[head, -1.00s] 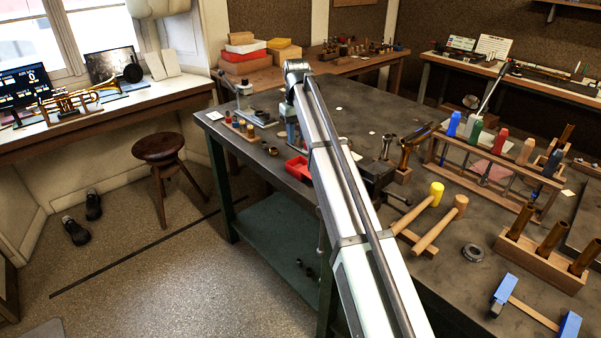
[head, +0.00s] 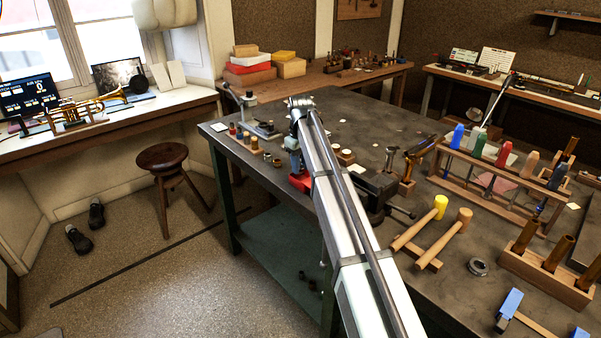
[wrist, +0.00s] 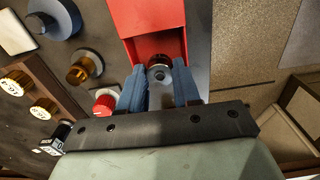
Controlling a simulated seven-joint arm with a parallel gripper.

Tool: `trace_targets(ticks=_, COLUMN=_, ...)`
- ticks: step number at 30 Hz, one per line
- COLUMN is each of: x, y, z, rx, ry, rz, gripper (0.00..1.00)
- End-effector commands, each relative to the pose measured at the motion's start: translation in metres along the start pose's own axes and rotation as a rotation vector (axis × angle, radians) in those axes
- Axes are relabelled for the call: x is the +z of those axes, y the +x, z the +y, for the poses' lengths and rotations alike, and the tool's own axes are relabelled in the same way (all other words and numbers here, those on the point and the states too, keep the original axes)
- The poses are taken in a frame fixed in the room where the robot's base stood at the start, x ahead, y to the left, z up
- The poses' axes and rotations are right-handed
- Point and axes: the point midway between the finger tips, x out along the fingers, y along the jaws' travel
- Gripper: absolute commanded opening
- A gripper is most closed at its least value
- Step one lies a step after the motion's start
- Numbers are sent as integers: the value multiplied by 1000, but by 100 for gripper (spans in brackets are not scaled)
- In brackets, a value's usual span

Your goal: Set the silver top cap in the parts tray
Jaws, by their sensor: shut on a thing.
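The parts tray is a red open box. In the head view the red tray (head: 299,183) sits near the bench's left edge, partly hidden by my arm. In the wrist view the red tray (wrist: 152,18) fills the top middle. My gripper (wrist: 160,84) has its two blue fingers closed around a small round part, the silver top cap (wrist: 160,73), with a dark ring and a pale centre. The cap shows against the near part of the tray. I cannot tell whether it touches the tray floor. In the head view my gripper (head: 295,163) is low over the tray; the cap is hidden there.
In the wrist view a red-topped part (wrist: 104,103), an amber-ringed part (wrist: 85,67) and a wooden block of labelled pieces (wrist: 38,88) lie left of the tray. The bench edge is close on the right. A vise (head: 378,190) stands right of my arm.

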Motion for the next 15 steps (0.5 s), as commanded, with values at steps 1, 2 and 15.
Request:
trace_targets(ticks=1, x=1, y=6, z=0, rx=-1, ry=0, rz=-1, gripper=0)
trace_targets(ticks=2, x=1, y=9, z=0, rx=-1, ry=0, rz=-1, gripper=0)
trace_targets(ticks=15, x=0, y=30, z=0, rx=0, ry=1, rz=0, gripper=0)
